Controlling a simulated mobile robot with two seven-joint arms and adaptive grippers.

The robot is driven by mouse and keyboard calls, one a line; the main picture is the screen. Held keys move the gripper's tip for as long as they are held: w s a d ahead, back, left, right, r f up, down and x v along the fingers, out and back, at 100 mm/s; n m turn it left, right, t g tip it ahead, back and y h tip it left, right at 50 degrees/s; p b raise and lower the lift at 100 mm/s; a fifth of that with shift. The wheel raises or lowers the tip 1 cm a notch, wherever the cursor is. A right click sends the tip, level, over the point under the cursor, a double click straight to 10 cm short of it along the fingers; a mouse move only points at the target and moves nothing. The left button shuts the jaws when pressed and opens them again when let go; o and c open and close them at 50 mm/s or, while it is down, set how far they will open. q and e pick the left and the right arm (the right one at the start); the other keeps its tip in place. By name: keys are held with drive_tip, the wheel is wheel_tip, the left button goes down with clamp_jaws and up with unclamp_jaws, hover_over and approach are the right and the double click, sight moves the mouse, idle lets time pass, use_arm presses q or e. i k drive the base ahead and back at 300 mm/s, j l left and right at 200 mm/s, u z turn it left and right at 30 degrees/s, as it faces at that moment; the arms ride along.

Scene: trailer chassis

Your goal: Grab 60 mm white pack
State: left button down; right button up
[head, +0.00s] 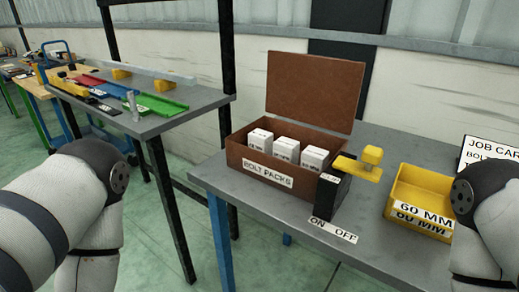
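Three white packs stand in a row inside an open brown box (236,157) labelled "BOLT PACKS": a left pack (260,141), a middle pack (286,149) and a right pack (314,158). Dark print on their fronts is too small to read, so I cannot tell which is 60 mm. The box lid (315,92) stands open at the back. A yellow bin (412,190) labelled "60 MM" sits to the right on the same grey table. My arms show at the left and right edges, but neither gripper is in view.
A black device (327,197) with a yellow part (362,165) stands at the box's front right corner, beside an "ON OFF" label (333,230). A job card (490,148) stands at the right. Another table (150,122) at the left holds coloured trays.

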sight(284, 148)
drive_tip(key=k+z, duration=0.1)
drive_tip(key=z, duration=0.4)
drive_tip(key=k+z, duration=0.15)
drive_tip(key=z, duration=0.35)
drive_tip(key=k+z, duration=0.1)
drive_tip(key=z, duration=0.4)
